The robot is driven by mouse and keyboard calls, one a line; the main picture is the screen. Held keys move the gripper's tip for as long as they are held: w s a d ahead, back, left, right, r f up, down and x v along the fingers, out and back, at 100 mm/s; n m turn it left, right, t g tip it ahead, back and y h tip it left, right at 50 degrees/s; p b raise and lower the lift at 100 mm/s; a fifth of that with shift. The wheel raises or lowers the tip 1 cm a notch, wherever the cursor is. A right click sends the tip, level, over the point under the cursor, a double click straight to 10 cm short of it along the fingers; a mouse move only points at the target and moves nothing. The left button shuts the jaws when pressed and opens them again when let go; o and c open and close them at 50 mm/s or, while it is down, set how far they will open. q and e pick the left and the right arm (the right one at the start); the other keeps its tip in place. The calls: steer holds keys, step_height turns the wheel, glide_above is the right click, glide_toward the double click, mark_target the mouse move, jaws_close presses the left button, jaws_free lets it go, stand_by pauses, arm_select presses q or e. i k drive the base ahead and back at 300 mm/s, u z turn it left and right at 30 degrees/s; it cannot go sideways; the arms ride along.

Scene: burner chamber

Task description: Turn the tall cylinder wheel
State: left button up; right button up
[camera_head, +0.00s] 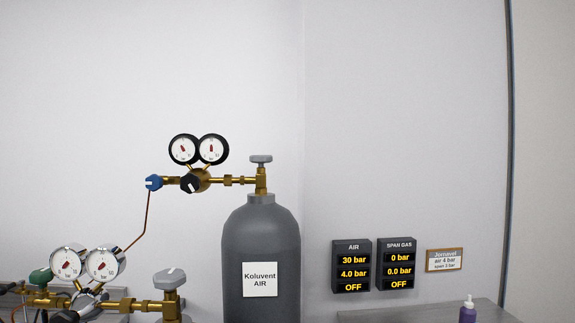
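The tall grey cylinder (262,235) stands upright against the back wall, with a white label reading "Koluvent AIR". Its grey valve wheel (261,159) sits on top of the brass valve. A brass regulator (200,179) with two round gauges, a black knob and a blue fitting extends to the left from the valve. A second, lower valve wheel (170,279) is at the bottom left, with its own brass regulator. Neither of my grippers is in view.
Two gauges (86,264) and a green fitting stand at the lower left. On the right wall are an AIR display (352,267), a SPAN GAS display (397,265) and a small sign (444,260). A purple bottle (467,312) stands by a grey surface (491,312).

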mark_target(261, 160)
steer(key=z, duration=1.35)
steer(key=i, duration=1.1)
steer(key=u, duration=1.8)
